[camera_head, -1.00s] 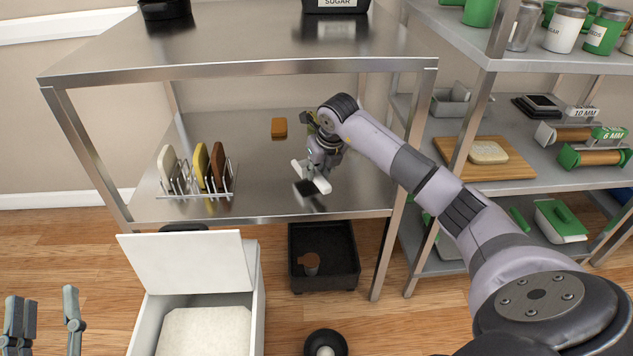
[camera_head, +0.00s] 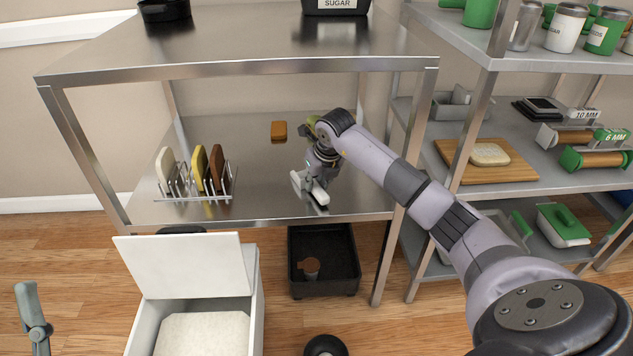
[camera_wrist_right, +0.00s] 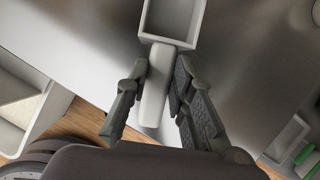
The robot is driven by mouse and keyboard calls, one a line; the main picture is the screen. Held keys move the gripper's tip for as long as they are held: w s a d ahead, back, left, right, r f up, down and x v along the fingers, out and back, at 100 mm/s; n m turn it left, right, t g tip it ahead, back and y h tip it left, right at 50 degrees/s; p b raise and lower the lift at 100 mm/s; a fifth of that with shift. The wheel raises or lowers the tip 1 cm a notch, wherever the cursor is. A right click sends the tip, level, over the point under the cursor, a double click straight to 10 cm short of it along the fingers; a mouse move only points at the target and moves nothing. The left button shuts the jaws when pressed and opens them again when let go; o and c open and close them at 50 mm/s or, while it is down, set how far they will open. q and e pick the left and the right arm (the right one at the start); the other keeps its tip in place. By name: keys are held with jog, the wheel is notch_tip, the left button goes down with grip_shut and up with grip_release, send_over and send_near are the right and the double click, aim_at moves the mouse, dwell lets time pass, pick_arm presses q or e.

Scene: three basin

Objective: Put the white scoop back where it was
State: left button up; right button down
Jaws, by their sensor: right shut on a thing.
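The white scoop (camera_head: 319,194) is in my right gripper (camera_head: 316,182), just above or on the lower shelf of the metal table, near its front edge. I cannot tell whether it touches the shelf. In the right wrist view the scoop's handle (camera_wrist_right: 155,88) lies between the two fingers (camera_wrist_right: 153,100), and its square, open bowl points away from the gripper. One finger of my left gripper (camera_head: 33,318) shows at the lower left of the head view, away from the scoop; the rest is out of frame.
An open white bin (camera_head: 190,295) and a black tray (camera_head: 323,265) stand below. A stocked shelf unit (camera_head: 510,60) is at right.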

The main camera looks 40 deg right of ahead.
jog(key=c, duration=1.4)
grip_release()
